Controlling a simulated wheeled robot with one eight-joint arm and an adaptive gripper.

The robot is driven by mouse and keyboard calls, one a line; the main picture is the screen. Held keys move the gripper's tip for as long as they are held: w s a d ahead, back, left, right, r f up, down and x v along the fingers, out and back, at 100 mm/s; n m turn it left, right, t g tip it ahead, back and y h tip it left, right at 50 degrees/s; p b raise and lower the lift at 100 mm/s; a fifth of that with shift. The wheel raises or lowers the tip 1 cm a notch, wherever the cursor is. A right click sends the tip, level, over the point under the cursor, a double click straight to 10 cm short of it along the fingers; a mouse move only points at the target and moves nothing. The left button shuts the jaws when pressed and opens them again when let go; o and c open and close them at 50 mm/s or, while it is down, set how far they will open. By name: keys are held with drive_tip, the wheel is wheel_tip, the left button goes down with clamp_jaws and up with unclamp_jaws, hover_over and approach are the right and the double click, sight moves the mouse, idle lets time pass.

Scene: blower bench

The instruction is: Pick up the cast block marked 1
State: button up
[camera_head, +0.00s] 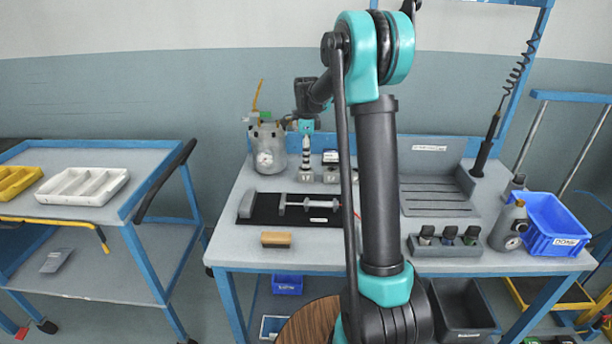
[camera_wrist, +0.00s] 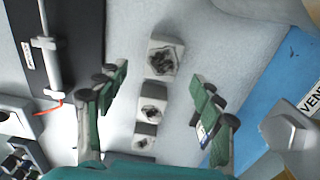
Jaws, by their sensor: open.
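Three pale cast blocks stand in a row in the wrist view, each with a dark rough top: a large one (camera_wrist: 163,58) at the top, a middle one (camera_wrist: 151,103), and a small one (camera_wrist: 144,137) at the bottom. In the head view my gripper (camera_head: 306,140) is over the back of the bench; my arm hides part of that area.
A black mat (camera_head: 265,212) with a metal measuring tool lies in front, beside a wooden brush-like block (camera_head: 276,240). A grey pot (camera_head: 267,150) stands at back left. A blue bin (camera_head: 550,225) and a tray of dark cups (camera_head: 445,246) are on the right.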

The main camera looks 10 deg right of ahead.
sight(306, 171)
drive_tip(key=f, duration=0.7)
drive_tip(key=shift+w+a+f, duration=0.1)
drive_tip(key=shift+w+f, duration=0.05)
drive_tip(key=shift+w, duration=0.05)
clamp_jaws()
idle(0.4)
